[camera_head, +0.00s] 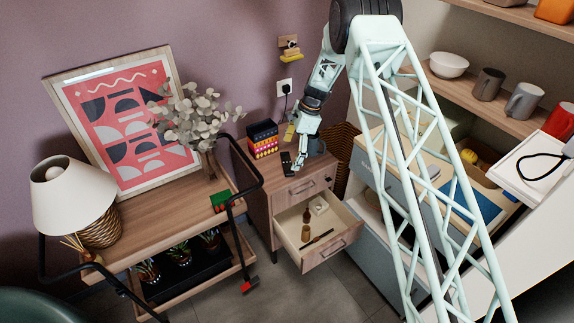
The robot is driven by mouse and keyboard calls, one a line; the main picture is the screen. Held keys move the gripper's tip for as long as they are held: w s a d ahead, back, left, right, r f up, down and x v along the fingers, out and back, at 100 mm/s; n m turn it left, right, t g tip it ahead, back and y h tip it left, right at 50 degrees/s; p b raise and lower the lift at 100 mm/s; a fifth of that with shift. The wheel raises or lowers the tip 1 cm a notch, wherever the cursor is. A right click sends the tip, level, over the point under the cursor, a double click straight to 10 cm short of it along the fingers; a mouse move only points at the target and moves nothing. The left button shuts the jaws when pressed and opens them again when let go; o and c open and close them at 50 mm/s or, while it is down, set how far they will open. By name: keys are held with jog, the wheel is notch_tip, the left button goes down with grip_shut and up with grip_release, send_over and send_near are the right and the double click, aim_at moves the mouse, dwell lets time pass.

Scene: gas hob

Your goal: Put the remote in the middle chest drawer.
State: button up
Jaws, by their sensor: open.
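The remote (286,163) appears as a dark, narrow object lying on top of the wooden chest (258,195). My gripper (299,164) is open, pointing down just to the right of the remote over the chest top. I cannot tell whether it touches the remote. The chest's top drawer (318,181) is shut. The drawer below it, the middle drawer (340,226), is pulled open. Inside are a brown bottle (306,229), a dark slim item (317,239) and a small pale item (318,206).
A colourful box (263,139) stands at the back left of the chest top. A trolley (150,225) with a lamp (75,196) and a vase of leaves stands to the left. A wicker basket (343,144) and shelves with cups (522,100) are on the right.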

aim_at(287, 162)
jog(key=shift+x, duration=1.85)
jog(key=shift+c, duration=0.4)
jog(key=c, duration=0.9)
jog(key=shift+w+r, duration=0.1)
jog(key=shift+r, duration=1.7)
jog(key=s+d+r, duration=0.1)
jog(key=s+d, duration=0.3)
jog(key=s, duration=1.1)
jog(key=shift+s+d+r, duration=0.2)
